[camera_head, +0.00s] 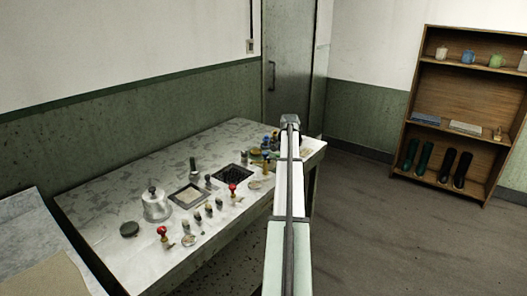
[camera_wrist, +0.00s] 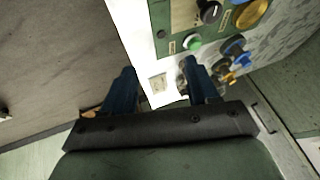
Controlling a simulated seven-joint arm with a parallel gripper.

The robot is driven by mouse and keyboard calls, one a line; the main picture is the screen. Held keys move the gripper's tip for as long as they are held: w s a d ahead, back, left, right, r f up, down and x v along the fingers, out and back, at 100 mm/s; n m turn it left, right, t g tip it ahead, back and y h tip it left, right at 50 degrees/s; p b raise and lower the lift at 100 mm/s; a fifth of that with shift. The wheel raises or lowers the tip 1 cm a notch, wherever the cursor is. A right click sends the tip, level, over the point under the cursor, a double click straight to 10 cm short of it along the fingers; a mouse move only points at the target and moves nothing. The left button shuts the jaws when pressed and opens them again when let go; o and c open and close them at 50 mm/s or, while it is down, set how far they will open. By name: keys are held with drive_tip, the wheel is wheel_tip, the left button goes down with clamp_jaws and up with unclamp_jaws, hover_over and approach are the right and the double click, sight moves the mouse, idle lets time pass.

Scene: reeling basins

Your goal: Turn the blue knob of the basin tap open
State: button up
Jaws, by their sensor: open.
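In the wrist view, blue knobs (camera_wrist: 234,45) sit in a cluster to the right of my gripper, with yellow parts among them. Which one belongs to the basin tap I cannot tell. In the head view, small blue knobs (camera_head: 267,141) show at the far end of the worktop, just left of my arm. My gripper (camera_wrist: 158,82) is open, its two dark blue fingers apart with nothing held between them. The right finger is nearer the blue knobs, apparently apart from them. In the head view my arm hides the fingers.
A green knob (camera_wrist: 193,42), a black knob (camera_wrist: 210,12) and a yellow disc (camera_wrist: 252,13) are beside the blue knobs. A shelf (camera_head: 462,75) stands right; the floor between is clear.

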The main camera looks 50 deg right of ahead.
sight(265, 153)
drive_tip(key=w+a+r+m+g+y, duration=0.2)
drive_tip(key=w+a+r+m+g, duration=0.6)
drive_tip(key=w+a+r, duration=0.5)
drive_tip(key=shift+m+t, duration=0.6)
drive_tip(key=shift+t, duration=0.1)
drive_tip(key=x, duration=0.4)
drive_tip(key=s+d+x, duration=0.1)
drive_tip(key=x, duration=0.4)
drive_tip(key=r+x, duration=0.1)
drive_tip(key=x, duration=0.3)
drive_tip(key=shift+s+d+f, duration=0.35)
drive_tip(key=shift+s+d, duration=0.05)
drive_tip(key=shift+s, duration=0.1)
drive_tip(key=shift+c, duration=0.4)
drive_tip(key=c, duration=1)
drive_tip(key=shift+o, duration=0.2)
